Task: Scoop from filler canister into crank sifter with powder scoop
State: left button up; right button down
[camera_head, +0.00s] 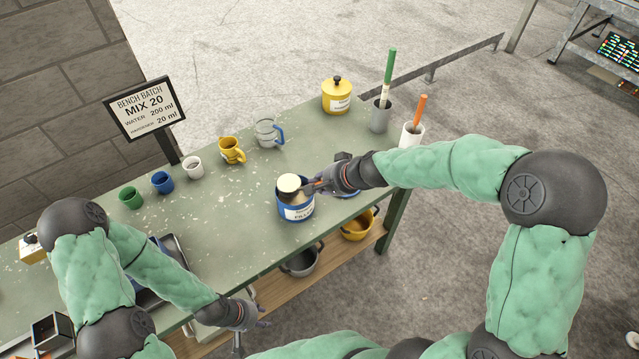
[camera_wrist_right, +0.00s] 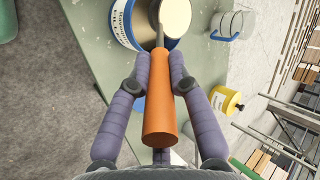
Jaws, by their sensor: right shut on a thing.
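The filler canister (camera_head: 296,212) is white and blue with a printed label and stands on the green bench; it also shows in the right wrist view (camera_wrist_right: 122,22). My right gripper (camera_head: 318,184) is shut on the orange handle (camera_wrist_right: 158,110) of the powder scoop. The scoop's round bowl (camera_head: 289,184) is at the canister's mouth and shows a cream surface; its height over the mouth is hard to tell. My left gripper (camera_head: 262,312) is empty and open by the bench's front edge. I cannot surely identify the crank sifter; a clear cup with a blue handle (camera_head: 268,133) stands behind the canister.
A blue-rimmed item (camera_head: 348,192) is partly hidden by my right gripper. Yellow (camera_head: 232,150), white, blue and green cups line the back left by a sign (camera_head: 145,108). A yellow lidded canister (camera_head: 337,97) and two tool holders stand at the far right. Pots sit on the lower shelf.

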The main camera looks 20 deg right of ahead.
pick_arm(q)
notch_tip(320, 180, up, 8)
jog(key=p, duration=0.7)
jog(key=shift+f, duration=0.2)
pick_arm(e)
jog(key=shift+r, duration=4.1)
